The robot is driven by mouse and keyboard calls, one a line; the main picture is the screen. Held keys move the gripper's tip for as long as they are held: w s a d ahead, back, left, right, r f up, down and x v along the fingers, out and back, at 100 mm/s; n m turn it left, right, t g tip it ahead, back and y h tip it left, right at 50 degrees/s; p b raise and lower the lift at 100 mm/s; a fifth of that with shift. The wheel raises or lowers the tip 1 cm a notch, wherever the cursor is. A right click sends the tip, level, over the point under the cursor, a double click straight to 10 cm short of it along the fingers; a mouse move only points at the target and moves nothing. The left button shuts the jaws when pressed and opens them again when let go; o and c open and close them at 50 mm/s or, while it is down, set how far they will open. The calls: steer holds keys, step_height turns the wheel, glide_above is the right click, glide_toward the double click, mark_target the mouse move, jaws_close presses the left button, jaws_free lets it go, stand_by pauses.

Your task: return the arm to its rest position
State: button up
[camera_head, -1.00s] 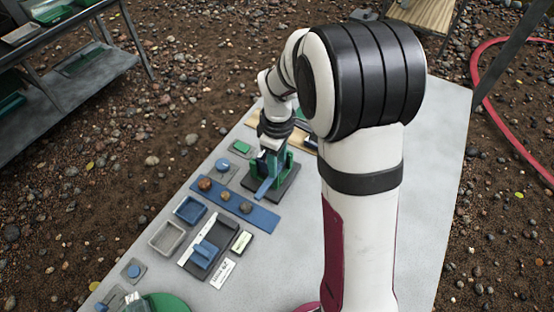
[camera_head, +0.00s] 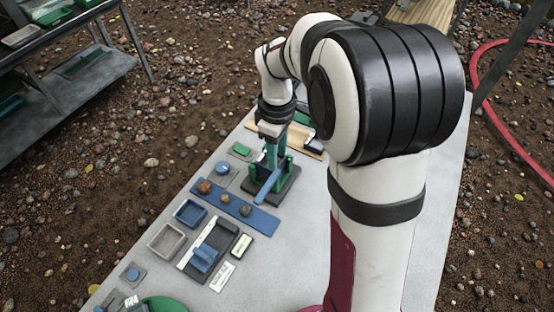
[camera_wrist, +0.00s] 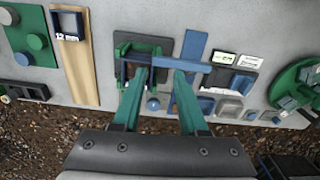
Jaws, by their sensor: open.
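My arm reaches over the table from the right in the head view. My gripper (camera_head: 271,153) points down above a green stand on a dark base (camera_head: 287,187). In the wrist view its two teal fingers (camera_wrist: 162,76) are spread apart with nothing held between them. The green stand (camera_wrist: 121,48) and a blue bar (camera_wrist: 185,65) lie beyond the fingertips. The bar shows in the head view as a blue lever slanting from the stand. The fingers partly hide the stand.
A blue strip with several stones (camera_head: 262,219), a blue tray (camera_head: 190,212), a grey tray (camera_head: 167,242) and a dark tray with a blue block (camera_head: 226,238) lie left of the stand. A wooden board (camera_head: 308,146) lies behind it. A metal rack (camera_head: 75,80) stands at the upper left.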

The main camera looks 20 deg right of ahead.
steer(key=shift+r, duration=0.4)
steer(key=shift+s+r, duration=0.1)
steer(key=s+a+r+m+y, duration=0.1)
steer(key=s+a+r+m, duration=0.1)
steer(key=s+m, duration=0.5)
steer(key=s+a+r+m, duration=0.2)
steer(key=s+m, duration=0.6)
steer(key=s, duration=0.9)
steer(key=shift+a+y, duration=0.4)
